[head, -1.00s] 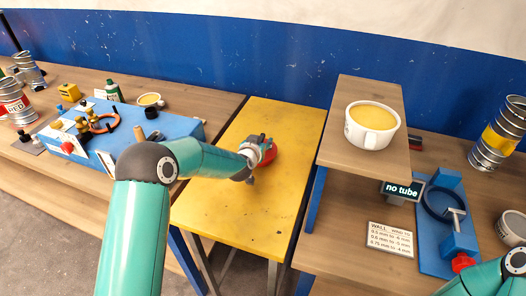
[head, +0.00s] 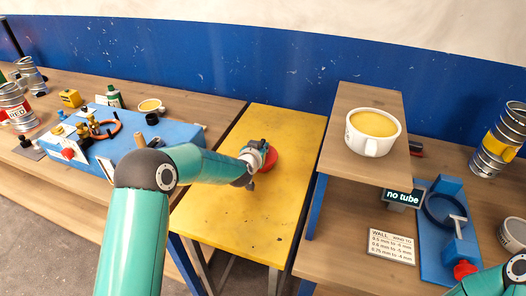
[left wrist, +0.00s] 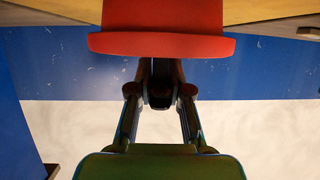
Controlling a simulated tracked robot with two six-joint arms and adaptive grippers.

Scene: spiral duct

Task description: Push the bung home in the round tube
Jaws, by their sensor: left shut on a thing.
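My left gripper (head: 262,156) is over the yellow table and shut on a red piece, which looks like the bung (head: 270,160). In the left wrist view the fingers (left wrist: 160,85) meet at the red bung (left wrist: 162,35), which has a wider rim; its far side is out of the picture. A round metal tube with a yellow band (head: 502,135) stands at the right edge. More ribbed metal tubes (head: 14,106) stand at the far left, one with a red label. My right gripper is out of view; only part of its arm shows at bottom right.
The yellow table (head: 240,215) is otherwise clear. A raised wooden shelf to its right carries a large cup (head: 372,132). Beyond it are a "no tube" sign (head: 403,197) and a blue fixture (head: 440,240). A blue bench unit (head: 175,135) stands at left.

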